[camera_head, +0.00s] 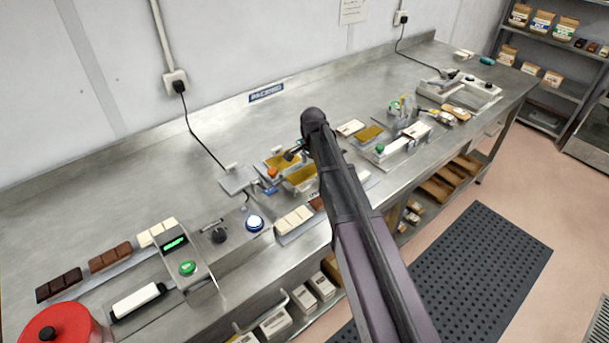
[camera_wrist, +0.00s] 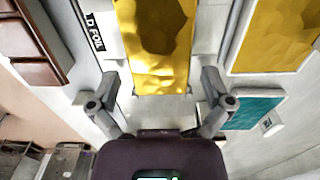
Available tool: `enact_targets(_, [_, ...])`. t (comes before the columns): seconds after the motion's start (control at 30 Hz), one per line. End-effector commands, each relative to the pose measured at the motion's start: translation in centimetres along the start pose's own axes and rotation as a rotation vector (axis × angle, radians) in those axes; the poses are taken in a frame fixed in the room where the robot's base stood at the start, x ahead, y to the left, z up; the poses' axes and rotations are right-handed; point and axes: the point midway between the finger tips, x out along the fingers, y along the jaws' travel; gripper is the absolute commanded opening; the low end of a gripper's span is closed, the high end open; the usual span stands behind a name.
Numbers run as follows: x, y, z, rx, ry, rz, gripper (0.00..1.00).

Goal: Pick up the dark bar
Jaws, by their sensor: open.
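The dark bar (camera_head: 59,284) is a dark brown segmented chocolate bar lying at the far left of the bench in the head view. It is the leftmost of a row with a milk-brown bar (camera_head: 110,256) and a white bar (camera_head: 157,232). My gripper (camera_head: 292,154) is far to its right, over the gold foil trays near the middle of the bench, and partly hidden by my arm. In the wrist view my gripper (camera_wrist: 157,104) is open, its fingers apart with nothing held. A gold foil sheet (camera_wrist: 155,45) lies below it. The dark bar does not show clearly there.
A machine with a green display (camera_head: 175,242) stands right of the bars, with a white roller (camera_head: 138,300) and red round container (camera_head: 60,328) in front. Another brown bar (camera_wrist: 30,50) shows upper left in the wrist view. Bare bench (camera_head: 90,205) lies behind the bars.

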Motion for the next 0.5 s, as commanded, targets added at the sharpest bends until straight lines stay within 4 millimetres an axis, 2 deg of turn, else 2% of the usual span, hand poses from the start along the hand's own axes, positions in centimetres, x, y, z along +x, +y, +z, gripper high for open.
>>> enact_targets(0.27, [0.01, 0.00, 0.00, 0.000, 0.000, 0.000, 1.00])
enact_targets(0.37, [0.01, 0.00, 0.00, 0.000, 0.000, 0.000, 0.76])
enact_targets(0.5, [0.01, 0.00, 0.00, 0.000, 0.000, 0.000, 0.35])
